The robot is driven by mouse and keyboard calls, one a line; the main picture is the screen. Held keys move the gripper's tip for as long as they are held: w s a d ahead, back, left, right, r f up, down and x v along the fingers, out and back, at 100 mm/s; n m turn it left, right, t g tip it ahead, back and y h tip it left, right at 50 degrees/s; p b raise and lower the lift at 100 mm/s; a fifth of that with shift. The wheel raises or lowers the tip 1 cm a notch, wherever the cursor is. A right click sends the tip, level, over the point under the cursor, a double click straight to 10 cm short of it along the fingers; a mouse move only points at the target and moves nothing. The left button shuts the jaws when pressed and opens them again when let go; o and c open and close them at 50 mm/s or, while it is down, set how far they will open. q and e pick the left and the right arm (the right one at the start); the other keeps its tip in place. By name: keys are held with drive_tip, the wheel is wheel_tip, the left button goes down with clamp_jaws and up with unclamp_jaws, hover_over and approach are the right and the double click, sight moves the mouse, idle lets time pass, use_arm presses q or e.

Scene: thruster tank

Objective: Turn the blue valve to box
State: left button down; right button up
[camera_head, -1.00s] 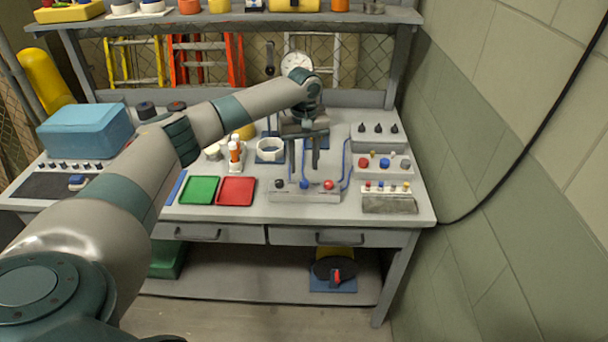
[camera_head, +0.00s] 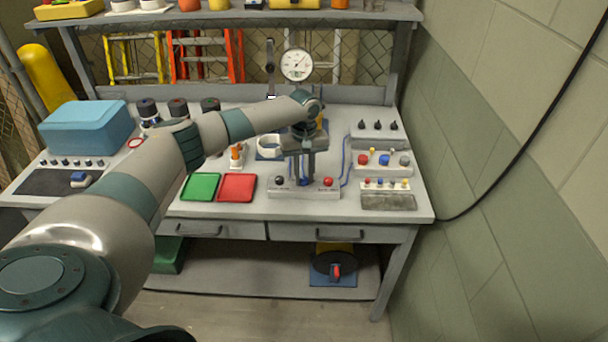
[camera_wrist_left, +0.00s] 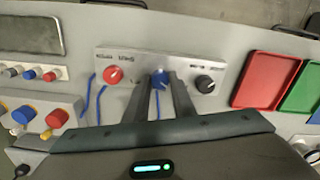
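The blue valve (camera_wrist_left: 160,79) is a small round knob in the middle of a light grey panel (camera_wrist_left: 130,61), between a red knob (camera_wrist_left: 113,75) and a black knob (camera_wrist_left: 205,84). In the head view the blue valve (camera_head: 304,182) shows only partly, behind my fingers. My left gripper (camera_head: 304,176) points down over the panel. In the left wrist view its two fingers (camera_wrist_left: 161,84) stand on either side of the blue valve, close against it, and look shut on it. Small labels above the knobs are too blurred to read. My right gripper is not in view.
A red tray (camera_head: 237,187) and a green tray (camera_head: 200,187) lie left of the panel. Blocks with small knobs (camera_head: 383,160) stand to its right. Blue tubes (camera_head: 346,163) run behind the panel. A white dial gauge (camera_head: 296,65) stands at the back.

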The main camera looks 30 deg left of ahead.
use_arm(q)
drive_tip(key=c, duration=2.5)
unclamp_jaws()
drive_tip(key=shift+r, duration=0.1)
drive_tip(key=shift+c, duration=0.2)
drive_tip(key=shift+m+p, duration=0.8)
drive_tip(key=shift+m, duration=0.1)
drive_tip(key=m+p, duration=0.1)
drive_tip(key=m, duration=0.2)
drive_tip(key=shift+p, duration=0.4)
drive_tip(key=m+p, duration=0.1)
drive_tip(key=m, duration=0.2)
drive_tip(key=shift+m, duration=0.4)
drive_tip(key=shift+m+p, duration=0.35)
drive_tip(key=shift+m, duration=1.15)
drive_tip(key=o, duration=1.1)
drive_tip(key=shift+c, duration=0.2)
